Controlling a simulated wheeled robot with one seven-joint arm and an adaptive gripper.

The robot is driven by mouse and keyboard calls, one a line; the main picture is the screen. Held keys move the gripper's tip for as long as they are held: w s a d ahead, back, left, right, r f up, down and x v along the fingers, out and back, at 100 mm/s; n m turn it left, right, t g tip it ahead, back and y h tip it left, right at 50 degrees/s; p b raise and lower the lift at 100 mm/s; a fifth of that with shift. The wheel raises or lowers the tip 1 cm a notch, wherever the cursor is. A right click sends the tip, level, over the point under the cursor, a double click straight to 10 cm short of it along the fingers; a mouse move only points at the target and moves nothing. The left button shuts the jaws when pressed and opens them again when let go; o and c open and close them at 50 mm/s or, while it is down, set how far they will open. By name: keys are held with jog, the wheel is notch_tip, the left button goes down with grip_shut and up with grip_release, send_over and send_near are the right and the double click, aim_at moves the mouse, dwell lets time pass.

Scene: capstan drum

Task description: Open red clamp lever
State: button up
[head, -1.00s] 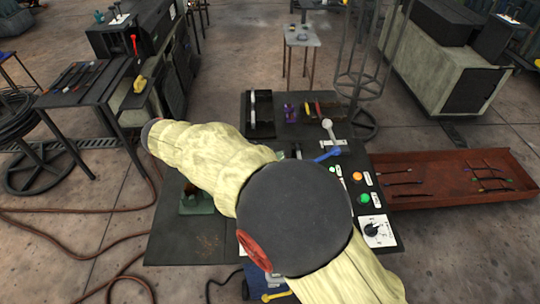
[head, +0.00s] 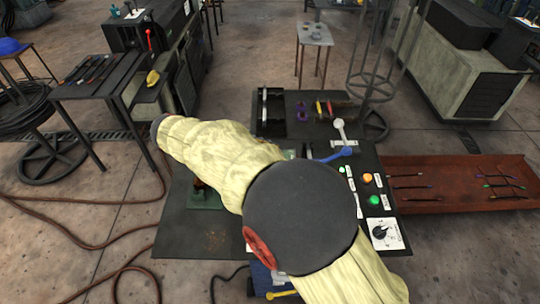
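No red clamp lever can be made out for certain. A small red lever (head: 149,38) stands on the dark machine at the far left back. My arm, in a cream cover with a dark round joint, crosses the middle and hides part of the workbench (head: 225,240). A green fixture (head: 204,196) on the bench shows partly beside the arm. On the bench's right side are a white-knobbed lever (head: 340,128) and a blue lever (head: 336,155). My gripper is not in view.
A panel with an orange button (head: 367,179), a green button (head: 374,200) and a dial (head: 382,234) lies right of my arm. A rusty tray (head: 440,200) stands on the right. A tool table (head: 100,90) stands left. Hoses lie on the floor at left.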

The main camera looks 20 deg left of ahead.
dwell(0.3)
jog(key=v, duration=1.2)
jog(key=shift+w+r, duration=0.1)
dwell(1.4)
